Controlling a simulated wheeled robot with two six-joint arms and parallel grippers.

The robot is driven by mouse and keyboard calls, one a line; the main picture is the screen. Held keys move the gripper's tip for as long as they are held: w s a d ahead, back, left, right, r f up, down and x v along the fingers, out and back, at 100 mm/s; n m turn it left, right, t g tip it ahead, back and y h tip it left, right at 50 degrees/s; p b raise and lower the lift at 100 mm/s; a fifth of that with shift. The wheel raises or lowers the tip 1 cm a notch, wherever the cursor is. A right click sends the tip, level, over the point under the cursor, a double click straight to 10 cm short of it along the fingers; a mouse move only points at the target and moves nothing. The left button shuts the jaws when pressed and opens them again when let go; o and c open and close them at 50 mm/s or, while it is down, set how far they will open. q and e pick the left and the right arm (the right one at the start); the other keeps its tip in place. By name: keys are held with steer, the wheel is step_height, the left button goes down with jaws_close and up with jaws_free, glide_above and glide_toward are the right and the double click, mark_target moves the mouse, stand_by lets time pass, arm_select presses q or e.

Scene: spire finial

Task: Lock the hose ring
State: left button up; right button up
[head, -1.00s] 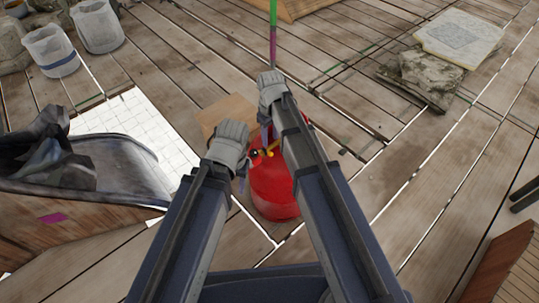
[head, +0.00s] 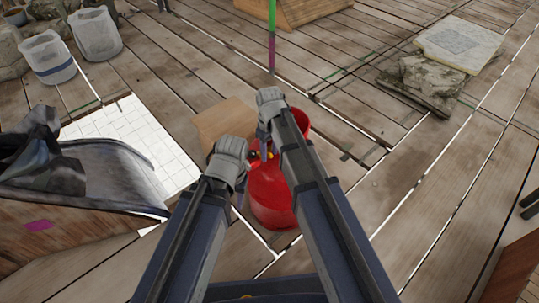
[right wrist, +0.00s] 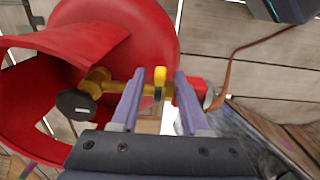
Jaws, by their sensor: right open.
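A red gas cylinder (head: 270,198) stands between my forearms in the head view. In the right wrist view its red body (right wrist: 145,45) shows with a brass valve (right wrist: 100,85), a black knob (right wrist: 75,104) and a red fitting (right wrist: 190,95) at the right. My right gripper (right wrist: 158,76) is open, with one finger on each side of a small yellow piece (right wrist: 159,82), perhaps the ring. Contact cannot be told. In the head view the right gripper (head: 266,138) is over the valve. My left gripper (head: 241,192) is beside the cylinder, its jaws unclear.
An orange-brown hose (right wrist: 235,58) runs from the red fitting. A dark-lined bin (head: 90,180) stands at left. A stone slab (head: 460,42) lies at far right.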

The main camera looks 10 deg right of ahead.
jaws_close()
stand_by(0.3)
stand_by(0.3)
